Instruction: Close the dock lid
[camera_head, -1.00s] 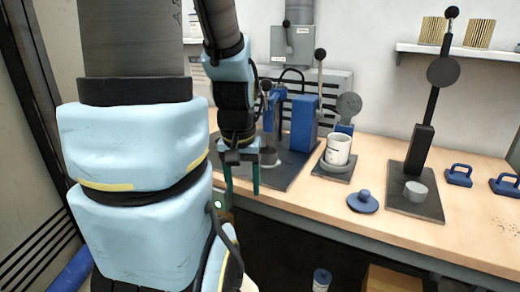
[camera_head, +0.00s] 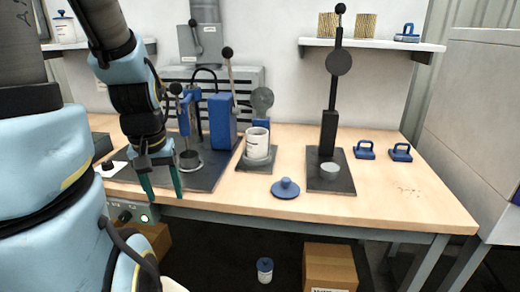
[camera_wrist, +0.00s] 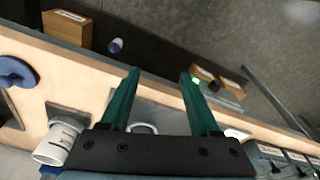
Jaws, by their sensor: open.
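My gripper (camera_head: 163,193) is open and empty, with its green fingers pointing down near the front edge of the bench. In the wrist view its fingers (camera_wrist: 156,74) are apart with nothing between them. A white cup-like cartridge (camera_head: 256,142) stands on a small dark base (camera_head: 257,166), right of my gripper. A round grey lid (camera_head: 262,101) stands raised behind it above a blue block. Further right, a black upright arm carries a round dark disc (camera_head: 338,62), raised above a dark plate (camera_head: 331,182) with a grey cup. I cannot tell for certain which is the dock lid.
A blue knobbed disc (camera_head: 285,188) lies on the bench (camera_head: 235,200). A blue press with a lever (camera_head: 222,120) stands behind my gripper. Two blue handles (camera_head: 364,150) lie at the right. The front bench strip is mostly clear. Boxes (camera_head: 329,266) sit below.

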